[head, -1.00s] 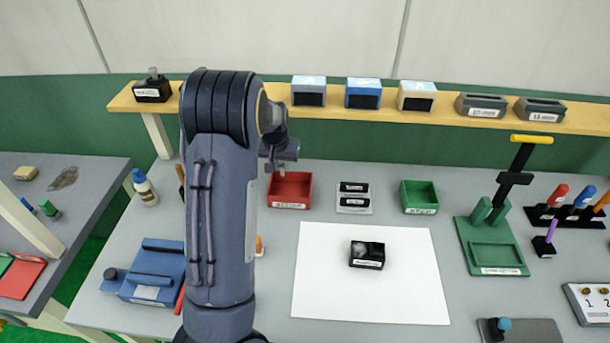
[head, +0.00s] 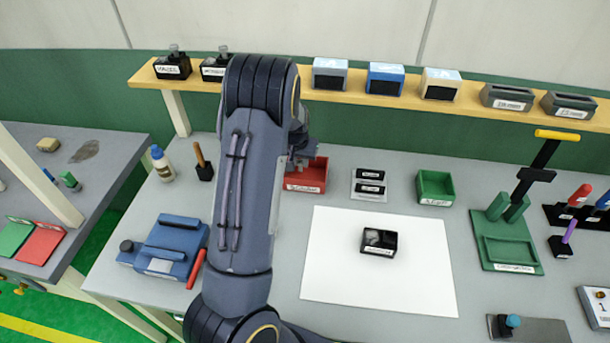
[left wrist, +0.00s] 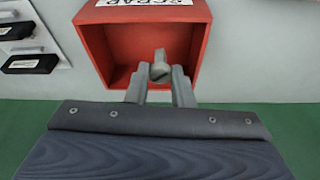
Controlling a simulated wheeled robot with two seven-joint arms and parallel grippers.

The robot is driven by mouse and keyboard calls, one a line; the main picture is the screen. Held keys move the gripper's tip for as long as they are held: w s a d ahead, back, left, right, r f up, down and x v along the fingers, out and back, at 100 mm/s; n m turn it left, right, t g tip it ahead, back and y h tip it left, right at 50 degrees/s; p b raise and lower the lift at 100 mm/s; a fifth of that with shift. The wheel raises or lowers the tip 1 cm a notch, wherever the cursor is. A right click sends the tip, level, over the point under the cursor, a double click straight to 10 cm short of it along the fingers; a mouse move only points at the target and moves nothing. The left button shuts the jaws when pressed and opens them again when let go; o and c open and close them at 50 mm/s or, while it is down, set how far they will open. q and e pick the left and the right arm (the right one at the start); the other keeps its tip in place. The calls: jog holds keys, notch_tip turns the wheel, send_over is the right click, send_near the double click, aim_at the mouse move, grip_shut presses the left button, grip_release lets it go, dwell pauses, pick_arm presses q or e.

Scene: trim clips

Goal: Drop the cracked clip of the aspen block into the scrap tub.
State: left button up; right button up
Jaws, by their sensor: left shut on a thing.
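The red scrap tub (head: 318,182) stands at the back of the bench, and its inside fills much of the left wrist view (left wrist: 190,90). My left gripper (left wrist: 160,82) is shut on a small grey clip (left wrist: 159,66), with the tub's opening behind it in that view. My right gripper is not in view.
Two labelled black pieces (head: 370,180) lie on a pale tray right of the tub. A green tray (head: 436,187) stands further right. A wooden shelf (head: 290,92) with several blocks runs behind. The white sheet (head: 330,280) is mostly bare.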

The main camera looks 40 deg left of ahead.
pick_arm(q)
jog(key=o, duration=1)
jog(key=shift+r, duration=0.15)
jog(key=a+b+v, duration=0.1)
jog(key=v, duration=0.6)
jog(key=shift+d+r, duration=0.3)
jog(key=shift+d, duration=0.25)
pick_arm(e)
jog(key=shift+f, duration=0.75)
pick_arm(q)
jog(key=shift+s, duration=0.15)
